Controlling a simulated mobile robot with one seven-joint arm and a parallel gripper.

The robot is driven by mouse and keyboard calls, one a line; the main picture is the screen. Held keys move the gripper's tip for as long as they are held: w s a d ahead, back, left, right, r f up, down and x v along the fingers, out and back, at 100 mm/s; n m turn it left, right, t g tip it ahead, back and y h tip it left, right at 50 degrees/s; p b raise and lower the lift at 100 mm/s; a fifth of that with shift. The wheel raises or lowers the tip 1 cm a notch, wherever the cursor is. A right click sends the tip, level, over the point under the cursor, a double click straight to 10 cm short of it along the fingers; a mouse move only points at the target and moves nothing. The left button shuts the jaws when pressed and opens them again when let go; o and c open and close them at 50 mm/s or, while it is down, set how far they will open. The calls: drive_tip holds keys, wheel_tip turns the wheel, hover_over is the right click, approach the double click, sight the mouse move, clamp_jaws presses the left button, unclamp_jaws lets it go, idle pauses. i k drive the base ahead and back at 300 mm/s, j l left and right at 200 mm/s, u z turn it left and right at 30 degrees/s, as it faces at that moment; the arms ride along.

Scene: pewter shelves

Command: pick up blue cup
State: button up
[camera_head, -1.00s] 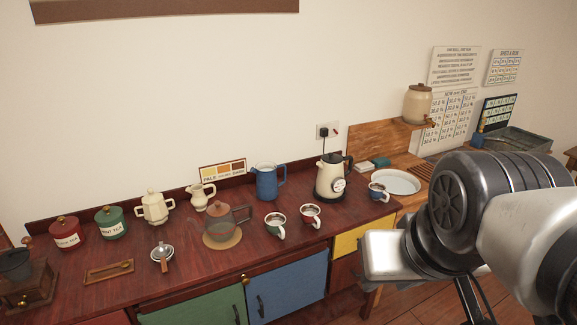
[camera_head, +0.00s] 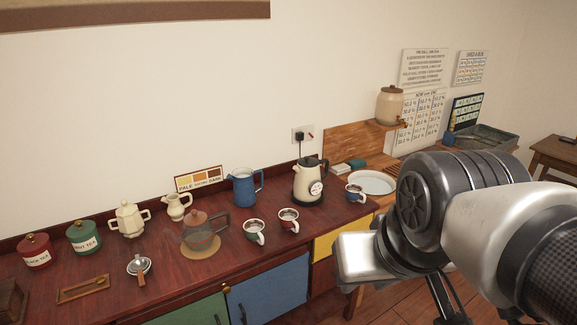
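The blue cup (camera_head: 355,194) is small, with a pale rim. It stands upright near the right end of the dark red wooden counter (camera_head: 215,270), just right of the cream kettle and in front of the white basin. My arm's grey and black links (camera_head: 425,195) fill the lower right, to the right of the cup and apart from it in the picture. I cannot make out my gripper's fingers in this view.
Left of the blue cup stand a cream kettle (camera_head: 308,183), a red cup (camera_head: 288,221), a green cup (camera_head: 254,231) and a blue jug (camera_head: 243,187). A white basin (camera_head: 371,182) is behind it.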

sight(352, 196)
drive_tip(key=i+z, duration=0.1)
drive_tip(key=z, duration=0.2)
drive_tip(key=i+l+z, duration=0.1)
drive_tip(key=z, duration=0.2)
drive_tip(key=i+l+u, duration=0.4)
drive_tip(key=i+l, duration=0.35)
drive_tip(key=i+l+u, duration=0.2)
drive_tip(key=i+l, duration=0.2)
drive_tip(key=i+l+u, duration=0.15)
drive_tip(key=i+l, duration=0.2)
drive_tip(key=l, duration=0.2)
drive_tip(key=i+l+u, duration=0.2)
drive_tip(key=l, duration=0.35)
drive_tip(key=i+j, duration=0.05)
drive_tip(key=i, duration=0.05)
